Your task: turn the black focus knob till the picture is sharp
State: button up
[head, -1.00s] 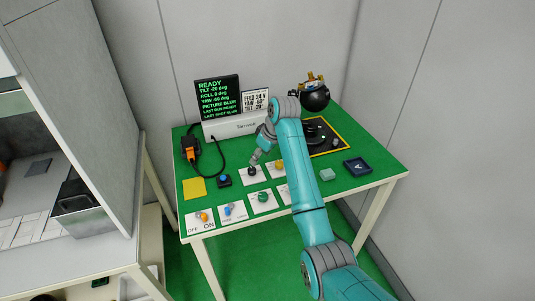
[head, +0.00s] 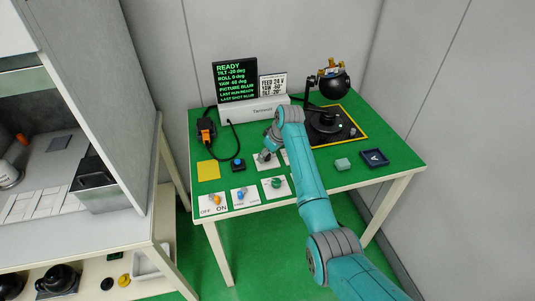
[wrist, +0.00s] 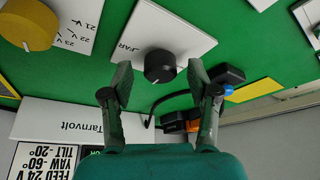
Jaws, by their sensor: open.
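In the wrist view the black focus knob (wrist: 160,66) stands on a white card (wrist: 190,45) with "FAR" printed beside it. A pale pointer line shows on the knob. My gripper (wrist: 159,76) is open, with a fingertip on each side of the knob and a visible gap to each; I cannot tell how deep the tips reach. In the head view my gripper (head: 265,156) is low over the card and mostly covers the knob. The screen (head: 236,80) reads "PICTURE BLUR", tilt -20, yaw -60.
A yellow knob (wrist: 28,24) is close by in the wrist view. The black camera ball (head: 334,86) stands at back right. A dark tray (head: 374,158) lies right.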

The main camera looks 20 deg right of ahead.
grip_shut()
dwell(0.4)
jog(key=shift+w+n+g+y, duration=0.1)
jog(key=shift+n+g+y, duration=0.3)
jog(key=shift+n, duration=1)
jog(key=shift+n+g+y, duration=0.3)
jog(key=shift+n+y, duration=0.1)
jog(key=shift+n, duration=1)
grip_release()
